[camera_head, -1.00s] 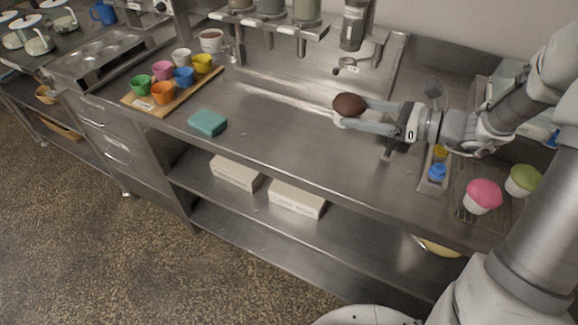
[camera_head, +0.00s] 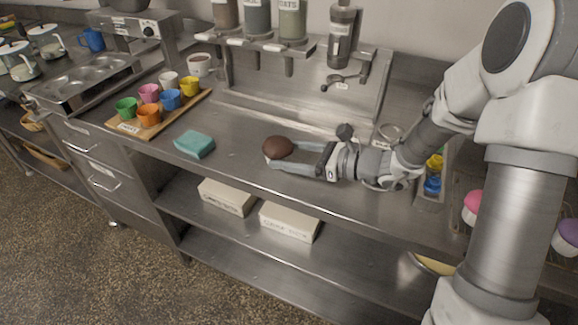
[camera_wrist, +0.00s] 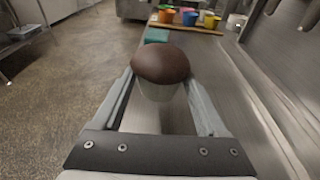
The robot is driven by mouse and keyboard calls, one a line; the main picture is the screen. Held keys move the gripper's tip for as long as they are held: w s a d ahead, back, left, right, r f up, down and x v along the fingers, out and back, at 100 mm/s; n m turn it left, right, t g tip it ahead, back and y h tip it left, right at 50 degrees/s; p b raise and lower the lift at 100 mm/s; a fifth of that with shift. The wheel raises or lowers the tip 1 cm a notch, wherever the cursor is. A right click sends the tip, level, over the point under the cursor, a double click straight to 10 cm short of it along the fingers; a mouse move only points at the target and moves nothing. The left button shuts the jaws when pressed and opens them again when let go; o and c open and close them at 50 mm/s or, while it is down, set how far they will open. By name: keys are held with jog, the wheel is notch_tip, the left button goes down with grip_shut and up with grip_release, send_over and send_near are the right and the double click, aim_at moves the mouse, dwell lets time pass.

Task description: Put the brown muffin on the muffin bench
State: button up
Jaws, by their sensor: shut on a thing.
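The brown muffin (camera_head: 278,147) has a dark domed top and a pale cup. My gripper (camera_head: 290,157) is shut on it and holds it over the steel counter, right of the teal sponge. In the wrist view the muffin (camera_wrist: 161,65) sits upright between the two fingertips (camera_wrist: 160,92), its pale cup between them. I cannot tell which surface is labelled as the muffin bench. A pink-topped muffin (camera_head: 473,205) and a purple-topped one (camera_head: 567,236) show at the right, partly hidden by my arm.
A teal sponge (camera_head: 195,144) lies on the steel counter (camera_head: 235,125). A wooden board (camera_head: 190,112) with several coloured cups stands at the left. Dispensers (camera_head: 291,20) rise at the back. Two white boxes (camera_head: 289,223) sit on the lower shelf.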

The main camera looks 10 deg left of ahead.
aim_at(289, 176)
jog(key=shift+f+b, duration=0.3)
jog(key=shift+f, duration=1.3)
jog(key=shift+f, duration=0.1)
jog(key=shift+f, duration=0.15)
jog(key=o, duration=0.9)
